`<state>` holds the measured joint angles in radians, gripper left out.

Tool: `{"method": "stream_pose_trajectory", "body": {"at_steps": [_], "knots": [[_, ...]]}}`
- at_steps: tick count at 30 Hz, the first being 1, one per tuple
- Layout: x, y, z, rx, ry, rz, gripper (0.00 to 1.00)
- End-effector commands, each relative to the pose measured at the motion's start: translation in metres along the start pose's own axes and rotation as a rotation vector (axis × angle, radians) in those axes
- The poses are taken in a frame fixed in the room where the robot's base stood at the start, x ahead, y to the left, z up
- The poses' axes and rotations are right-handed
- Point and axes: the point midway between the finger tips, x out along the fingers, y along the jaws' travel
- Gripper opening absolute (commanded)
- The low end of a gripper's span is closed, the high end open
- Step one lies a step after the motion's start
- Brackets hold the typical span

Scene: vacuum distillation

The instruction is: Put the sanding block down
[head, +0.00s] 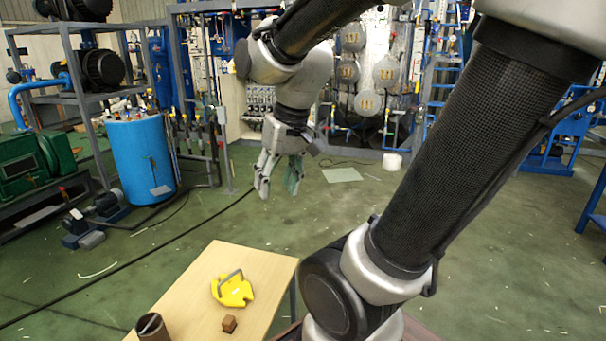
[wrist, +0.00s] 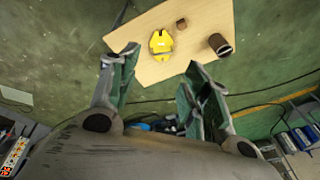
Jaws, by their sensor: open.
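A small brown block (head: 229,324), which looks like the sanding block, rests on the light wooden table (head: 190,290) near its front edge. It also shows in the wrist view (wrist: 181,23) on the tabletop. My gripper (head: 278,186) is open and empty, with its fingers pointing down. It hangs in the air beyond the far edge of the table, well clear of the block. In the wrist view the two fingers (wrist: 162,68) are spread apart with nothing between them.
A yellow object with a grey curved handle (head: 233,290) lies on the table beside the block. A dark brown cylindrical cup (head: 152,328) stands at the table's near left. A blue tank (head: 141,155) and pipe racks stand behind. Green floor is open around the table.

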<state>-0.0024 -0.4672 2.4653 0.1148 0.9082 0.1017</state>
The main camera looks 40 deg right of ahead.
Motion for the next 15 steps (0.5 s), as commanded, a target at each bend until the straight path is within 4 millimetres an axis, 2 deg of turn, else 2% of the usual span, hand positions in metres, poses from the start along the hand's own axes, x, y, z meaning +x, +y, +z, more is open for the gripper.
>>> {"method": "stream_pose_trajectory", "body": {"at_steps": [1,3,6,15], "knots": [[-0.014,0.006,0.011,-0.041,0.041,0.013,0.48],[-0.026,0.013,0.023,-0.092,0.082,0.035,0.48],[-0.038,0.021,0.036,-0.143,0.12,0.061,0.48],[-0.044,0.026,0.044,-0.175,0.144,0.079,0.48]]}}
